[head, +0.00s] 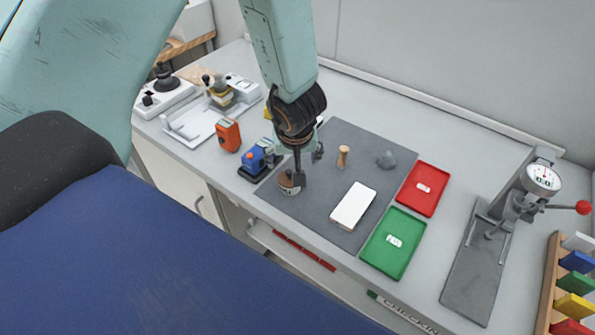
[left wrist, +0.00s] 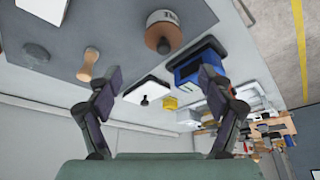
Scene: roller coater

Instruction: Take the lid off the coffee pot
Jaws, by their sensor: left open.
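I cannot make out a clear coffee pot in either view. A small brown round pot with a white label (head: 288,186) stands on the grey mat (head: 335,135) near its front left edge. In the left wrist view the brown pot (left wrist: 164,32) has a dark knob and appears beyond the fingers. My left gripper (head: 301,172) points down beside and partly in front of the pot in the head view. Its fingers (left wrist: 158,82) are spread with nothing between them. Whether a finger touches the pot cannot be told. My right gripper is not in view.
A blue device (head: 254,160) and an orange box (head: 228,135) stand left of the mat. A white block (head: 353,206), a wooden stamp-like piece (head: 343,157) and a grey lump (head: 386,159) lie on it. Red (head: 432,203) and green (head: 381,265) trays and a gauge stand (head: 474,265) are right.

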